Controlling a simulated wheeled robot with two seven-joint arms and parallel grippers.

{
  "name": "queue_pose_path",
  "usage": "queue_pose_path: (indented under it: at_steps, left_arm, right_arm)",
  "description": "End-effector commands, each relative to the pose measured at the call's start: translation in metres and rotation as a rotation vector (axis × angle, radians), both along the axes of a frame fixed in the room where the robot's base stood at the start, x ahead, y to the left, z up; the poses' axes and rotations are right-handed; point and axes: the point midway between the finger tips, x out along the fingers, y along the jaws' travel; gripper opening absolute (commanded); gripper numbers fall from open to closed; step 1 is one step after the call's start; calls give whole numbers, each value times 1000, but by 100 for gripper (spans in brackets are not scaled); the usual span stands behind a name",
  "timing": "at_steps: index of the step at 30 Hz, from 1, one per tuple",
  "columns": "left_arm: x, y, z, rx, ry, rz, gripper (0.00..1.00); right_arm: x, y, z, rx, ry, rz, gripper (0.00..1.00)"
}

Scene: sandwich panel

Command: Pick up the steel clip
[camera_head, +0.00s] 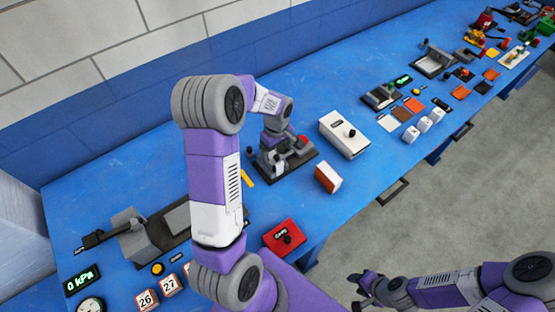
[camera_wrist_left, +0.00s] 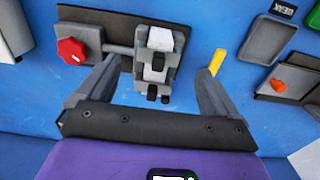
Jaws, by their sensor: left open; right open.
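I cannot make out for certain which piece is the steel clip. My left gripper (camera_head: 270,152) is over a dark fixture plate (camera_head: 266,174) with a red knob (camera_head: 302,140). In the left wrist view, my left gripper (camera_wrist_left: 155,70) is open. A grey stepped block with light faces and black ends (camera_wrist_left: 158,62) stands between its spread fingers, with gaps on both sides. The red knob (camera_wrist_left: 72,50) is left of the fingers there. My right gripper (camera_head: 359,287) is open and empty over the floor, off the table's front edge.
On the blue table (camera_head: 120,175), a yellow stick (camera_head: 246,178) lies beside the fixture. Numbered blocks (camera_head: 147,300) and a gauge are at lower left.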

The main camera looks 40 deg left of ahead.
Motion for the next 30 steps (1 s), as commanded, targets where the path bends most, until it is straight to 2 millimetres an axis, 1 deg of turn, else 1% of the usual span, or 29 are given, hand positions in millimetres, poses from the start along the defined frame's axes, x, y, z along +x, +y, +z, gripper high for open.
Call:
queue_pose_path:
  at_steps: [6, 9, 12, 17, 18, 20, 27, 30]
  left_arm:
    - [0, 0, -34, -1, 4, 0, 94]
    - [0, 0, -44, 0, 2, 0, 94]
    - [0, -1, -48, -1, 1, 1, 94]
    - [0, -1, -48, 0, 0, 1, 94]
    - [0, -1, -48, 0, 0, 1, 92]
    - [0, -1, -48, 0, 0, 0, 83]
    - [0, 0, -48, 0, 0, 0, 46]
    - [0, 0, -48, 0, 0, 0, 33]
  right_arm:
    - [0, 0, -2, 0, 0, 0, 43]
    - [0, 0, -3, 0, 0, 0, 43]
    - [0, 0, -3, 0, 0, 0, 43]
    - [0, 0, -3, 0, 0, 0, 43]
    - [0, 0, -3, 0, 0, 0, 43]
    - [0, 0, -3, 0, 0, 0, 43]
    - [0, 0, -3, 0, 0, 0, 43]
    - [0, 0, -3, 0, 0, 0, 43]
